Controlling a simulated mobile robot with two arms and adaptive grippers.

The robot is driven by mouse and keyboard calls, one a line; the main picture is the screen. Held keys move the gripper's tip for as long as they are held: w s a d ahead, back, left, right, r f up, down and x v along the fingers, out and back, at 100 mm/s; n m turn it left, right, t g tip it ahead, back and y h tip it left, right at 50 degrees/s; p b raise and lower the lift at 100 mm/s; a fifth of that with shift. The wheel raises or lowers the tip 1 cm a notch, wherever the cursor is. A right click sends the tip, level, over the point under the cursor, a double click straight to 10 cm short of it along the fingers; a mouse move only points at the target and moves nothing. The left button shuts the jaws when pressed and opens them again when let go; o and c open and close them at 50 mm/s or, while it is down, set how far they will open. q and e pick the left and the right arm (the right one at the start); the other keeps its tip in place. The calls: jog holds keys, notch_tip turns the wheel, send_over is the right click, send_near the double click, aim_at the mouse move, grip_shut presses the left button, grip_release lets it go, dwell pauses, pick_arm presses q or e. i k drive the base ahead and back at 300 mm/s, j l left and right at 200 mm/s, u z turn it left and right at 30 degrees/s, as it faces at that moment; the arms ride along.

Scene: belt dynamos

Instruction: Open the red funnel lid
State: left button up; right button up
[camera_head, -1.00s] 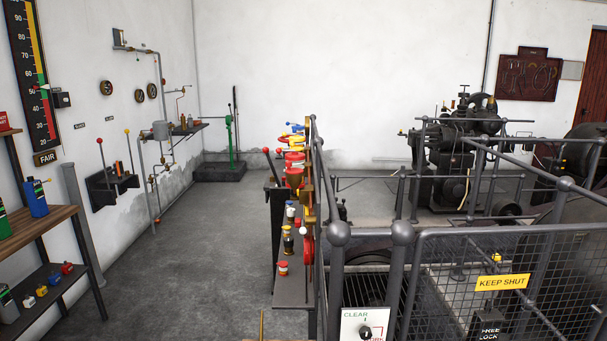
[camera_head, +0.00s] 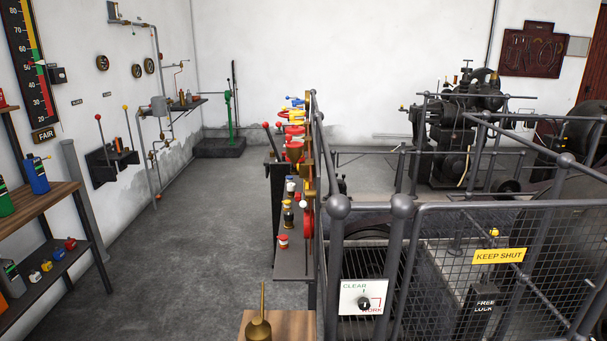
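Several red and yellow funnel-shaped parts are crowded together at the far end of a narrow dark shelf (camera_head: 289,262), beside the railing. One red funnel-like part (camera_head: 294,151) faces me there. The parts overlap and are small, so I cannot tell which one is the red funnel lid or whether it is open or closed. Neither of my grippers shows in the head view.
Small capped jars, one red-capped (camera_head: 283,241), stand on the shelf. A brass oil can (camera_head: 258,328) stands on a wooden top (camera_head: 290,322) in front. A mesh gate marked KEEP SHUT (camera_head: 499,256) is at right, a workbench (camera_head: 45,207) at left. Floor (camera_head: 190,240) between is clear.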

aim_at(290, 144)
jog(key=i, duration=0.9)
